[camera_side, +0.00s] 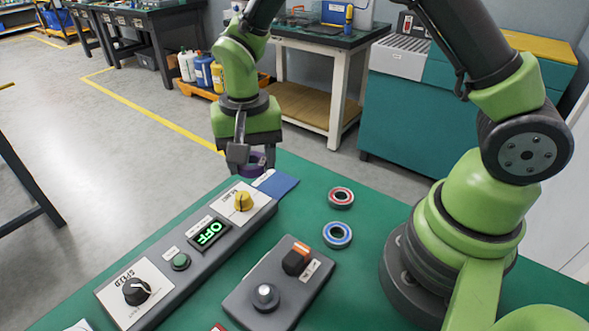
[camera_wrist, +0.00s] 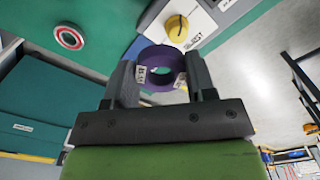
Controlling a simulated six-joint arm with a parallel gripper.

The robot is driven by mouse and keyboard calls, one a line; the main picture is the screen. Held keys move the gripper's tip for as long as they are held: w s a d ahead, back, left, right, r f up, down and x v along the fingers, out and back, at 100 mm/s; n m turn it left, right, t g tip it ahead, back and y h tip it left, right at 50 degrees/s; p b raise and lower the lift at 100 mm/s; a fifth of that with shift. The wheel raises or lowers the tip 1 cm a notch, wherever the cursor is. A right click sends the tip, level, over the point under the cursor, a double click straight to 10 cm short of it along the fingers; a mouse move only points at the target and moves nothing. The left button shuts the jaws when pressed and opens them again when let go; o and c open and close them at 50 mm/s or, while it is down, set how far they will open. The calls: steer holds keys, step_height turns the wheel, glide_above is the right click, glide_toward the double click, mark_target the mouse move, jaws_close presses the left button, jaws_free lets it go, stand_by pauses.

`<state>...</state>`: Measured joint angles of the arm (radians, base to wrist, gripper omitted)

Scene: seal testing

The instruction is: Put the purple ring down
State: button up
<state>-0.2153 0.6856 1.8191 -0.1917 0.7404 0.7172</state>
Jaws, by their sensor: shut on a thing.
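My gripper (camera_side: 251,158) is shut on the purple ring (camera_side: 254,163), near the far edge of the green table, by the end of the grey control panel. In the wrist view the purple ring (camera_wrist: 161,67) sits between the two fingers of my gripper (camera_wrist: 160,78), with white labels on its sides. The fingers partly hide the ring in the side view. A blue patch (camera_side: 278,184) lies on the table just beside and below the ring in the picture. I cannot tell the exact height of the ring above the table.
The control panel (camera_side: 190,254) has a yellow knob (camera_side: 243,201) close to my gripper and a display reading OFF. A red ring (camera_side: 341,197) and a blue ring (camera_side: 337,235) lie on the green table to the right. A grey switch box (camera_side: 268,317) stands in front.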

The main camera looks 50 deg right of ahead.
steer(key=w+d+f+m, duration=0.1)
steer(key=w+d+m, duration=0.15)
steer(key=d, duration=0.55)
steer(key=w+d+f+m, duration=0.1)
steer(key=d+m, duration=0.2)
steer(key=d, duration=0.5)
glide_above(296, 166)
step_height(296, 166, down, 5)
steer(key=shift+r, duration=0.2)
steer(key=shift+f, duration=2.55)
steer(key=o, duration=1.1)
steer(key=shift+f, duration=0.15)
